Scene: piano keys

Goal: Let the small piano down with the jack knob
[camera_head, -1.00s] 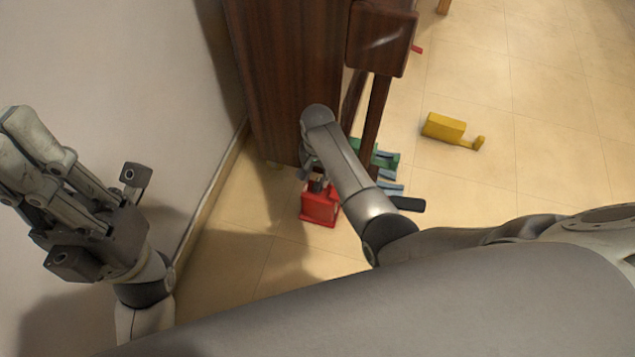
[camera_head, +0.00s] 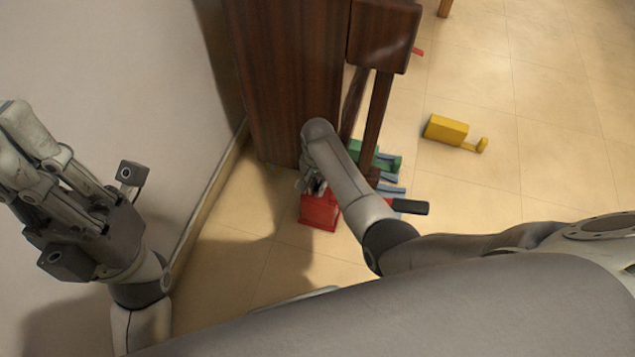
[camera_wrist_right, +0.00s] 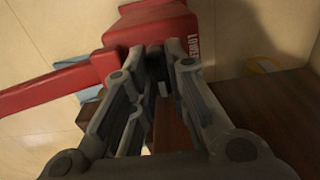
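The small piano is the dark brown wooden body (camera_head: 285,80) against the wall, seen from above. A red jack (camera_head: 320,212) stands on the floor at its near end. In the right wrist view the red jack (camera_wrist_right: 150,22) has a long red arm to the left and lettering on its side. My right gripper (camera_wrist_right: 160,52) reaches down to the jack's top. Its fingertips are close together on either side of a dark part, seemingly the knob; whether they press on it is unclear. My left gripper (camera_head: 30,150) is raised beside the wall, apart from the piano, with nothing visible in it.
A yellow jack-like block (camera_head: 447,129) lies on the open floor at right. A green block (camera_head: 385,158) and blue pieces (camera_head: 390,188) lie near the piano's leg (camera_head: 376,125). The wall (camera_head: 120,70) is close on the left. The tiled floor (camera_head: 540,160) at right is mostly clear.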

